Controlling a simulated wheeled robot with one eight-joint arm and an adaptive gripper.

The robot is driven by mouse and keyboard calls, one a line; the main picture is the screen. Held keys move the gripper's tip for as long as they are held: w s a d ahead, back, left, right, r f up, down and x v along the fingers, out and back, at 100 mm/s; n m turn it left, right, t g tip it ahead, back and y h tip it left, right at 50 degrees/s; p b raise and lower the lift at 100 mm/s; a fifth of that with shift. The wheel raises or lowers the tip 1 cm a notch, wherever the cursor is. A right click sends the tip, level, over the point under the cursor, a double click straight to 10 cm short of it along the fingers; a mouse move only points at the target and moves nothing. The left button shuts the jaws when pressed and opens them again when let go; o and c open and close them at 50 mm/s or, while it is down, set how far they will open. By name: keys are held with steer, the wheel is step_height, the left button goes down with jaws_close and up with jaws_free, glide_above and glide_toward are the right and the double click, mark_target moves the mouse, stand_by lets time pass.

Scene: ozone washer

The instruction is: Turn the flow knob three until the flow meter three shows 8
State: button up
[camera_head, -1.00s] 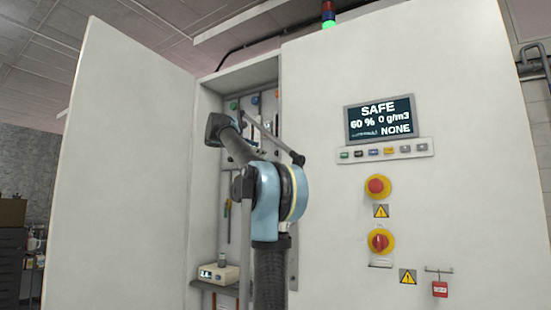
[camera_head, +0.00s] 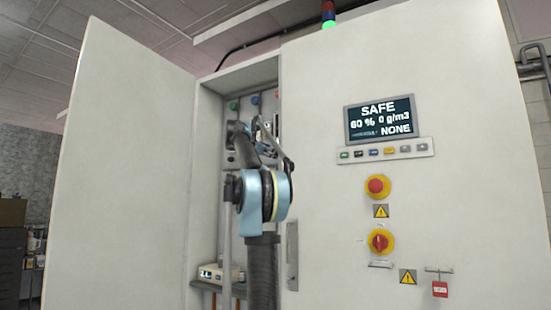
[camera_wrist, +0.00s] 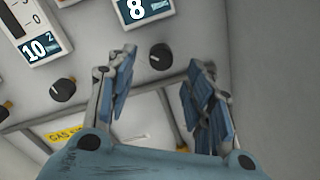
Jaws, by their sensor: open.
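In the wrist view my gripper (camera_wrist: 164,60) is open, with one finger on each side of a black round knob (camera_wrist: 160,56). The knob appears just beyond the fingertips; I cannot tell whether they touch it. Above this knob a flow meter display (camera_wrist: 143,8) reads 8; its top is cut off, so no number label shows. To the left, another flow meter display (camera_wrist: 45,47) marked 2 reads 10, with its own black knob (camera_wrist: 63,90) below.
The tall cabinet's left door (camera_head: 125,150) stands open. Its right front (camera_head: 470,130) carries a panel display (camera_head: 380,119) reading SAFE and two red-on-yellow controls. A small device (camera_head: 210,273) sits on the low shelf. In the wrist view a yellow label (camera_wrist: 65,135) lies below the knobs.

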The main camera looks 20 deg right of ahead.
steer(key=shift+x, duration=3.1)
steer(key=shift+c, duration=0.6)
steer(key=c, duration=1)
